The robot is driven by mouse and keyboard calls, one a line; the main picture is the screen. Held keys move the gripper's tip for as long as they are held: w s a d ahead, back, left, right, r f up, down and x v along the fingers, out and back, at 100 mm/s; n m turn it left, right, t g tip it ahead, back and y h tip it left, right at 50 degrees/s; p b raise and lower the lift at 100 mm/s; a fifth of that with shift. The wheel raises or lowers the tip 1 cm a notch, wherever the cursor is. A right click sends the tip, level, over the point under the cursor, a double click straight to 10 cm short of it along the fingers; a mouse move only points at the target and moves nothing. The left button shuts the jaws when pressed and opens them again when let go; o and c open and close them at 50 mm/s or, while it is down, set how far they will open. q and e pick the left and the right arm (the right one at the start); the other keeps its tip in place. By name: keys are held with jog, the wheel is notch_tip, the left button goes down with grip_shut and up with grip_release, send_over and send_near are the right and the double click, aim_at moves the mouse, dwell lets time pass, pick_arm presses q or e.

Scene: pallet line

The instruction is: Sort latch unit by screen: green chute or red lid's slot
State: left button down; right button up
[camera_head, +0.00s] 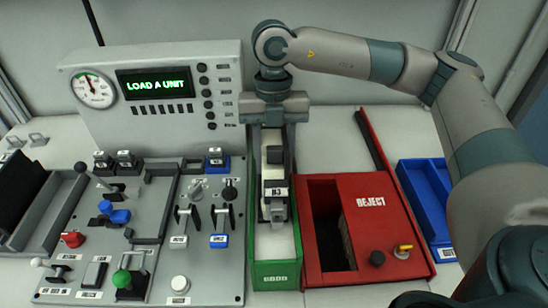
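A latch unit (275,188), dark and light grey with a label that looks like "B3", lies lengthwise in the green chute (276,275). The chute's front label seems to read "GOOD". My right gripper (274,135) points down over the far end of the unit. Its fingers blend with the dark parts there, so I cannot tell whether they grip it. The red lid (372,215) marked "REJECT" is right of the chute, with a dark open slot (328,215) on its left side. The screen (155,84) reads "LOAD A UNIT" in green. My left gripper is out of view.
A grey panel (180,262) with levers, switches and knobs fills the left. A gauge (93,90) sits beside the screen. A blue tray (428,200) lies right of the red lid, partly behind my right arm. An empty-looking dark tray (45,215) is far left.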

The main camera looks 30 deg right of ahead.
jog(key=o, duration=1.4)
jog(key=shift+r, duration=0.1)
